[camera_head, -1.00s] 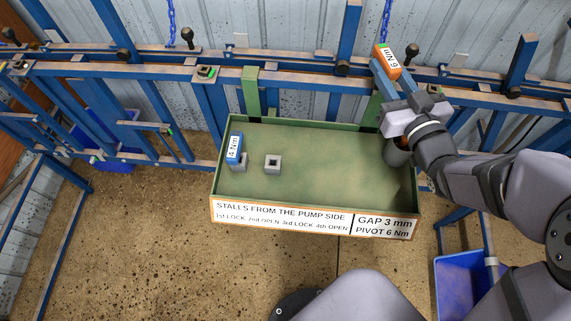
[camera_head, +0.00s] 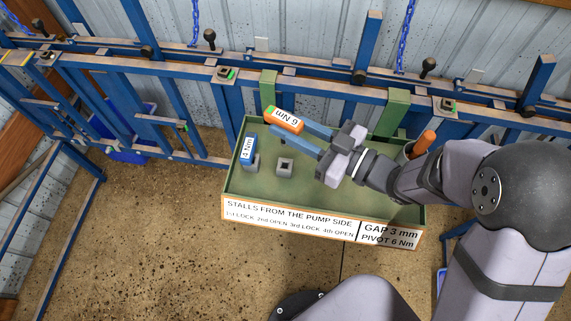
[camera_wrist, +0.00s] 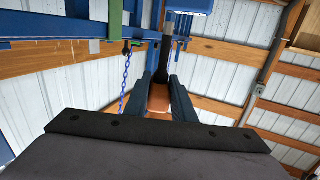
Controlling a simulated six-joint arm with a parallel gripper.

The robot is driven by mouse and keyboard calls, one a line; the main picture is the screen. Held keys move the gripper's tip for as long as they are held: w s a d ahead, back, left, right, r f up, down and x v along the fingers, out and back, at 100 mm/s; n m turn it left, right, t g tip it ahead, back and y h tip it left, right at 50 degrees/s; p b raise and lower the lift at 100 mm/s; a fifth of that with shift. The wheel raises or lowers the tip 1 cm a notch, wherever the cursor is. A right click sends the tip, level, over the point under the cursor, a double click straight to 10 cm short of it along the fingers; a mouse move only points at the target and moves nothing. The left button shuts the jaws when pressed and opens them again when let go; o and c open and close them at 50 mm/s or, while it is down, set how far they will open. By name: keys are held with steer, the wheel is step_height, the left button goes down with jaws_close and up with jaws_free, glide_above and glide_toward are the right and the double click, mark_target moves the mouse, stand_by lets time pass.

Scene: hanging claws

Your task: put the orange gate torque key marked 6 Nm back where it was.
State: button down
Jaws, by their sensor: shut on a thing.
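The orange torque key marked 6 Nm (camera_head: 284,119) is held between the blue fingers of my gripper (camera_head: 300,131), above the back of the green tray. In the wrist view the orange key (camera_wrist: 159,98) shows between the two fingers. The tray (camera_head: 322,222) hangs on the blue rail and carries a white label. The blue key marked 4 Nm (camera_head: 248,151) stands in a grey socket at the tray's left. A second grey square socket (camera_head: 285,167) right of it is empty.
An orange-handled tool (camera_head: 424,141) stands in a grey cup at the tray's right end, near my arm. Blue gate rails (camera_head: 180,66) with black knobs run behind the tray. Green hangers (camera_head: 391,115) rise at its back.

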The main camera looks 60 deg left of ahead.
step_height(320, 180, down, 6)
steer(key=p, duration=0.1)
stand_by(0.4)
steer(key=shift+f, duration=0.1)
steer(key=shift+w+f+p, duration=0.1)
steer(key=shift+f+p, duration=0.5)
steer(key=shift+f, duration=1.2)
steer(key=shift+f, duration=0.1)
steer(key=shift+f, duration=0.15)
steer(key=c, duration=1.5)
jaws_free()
steer(key=shift+d+r, duration=0.1)
steer(key=shift+r, duration=0.15)
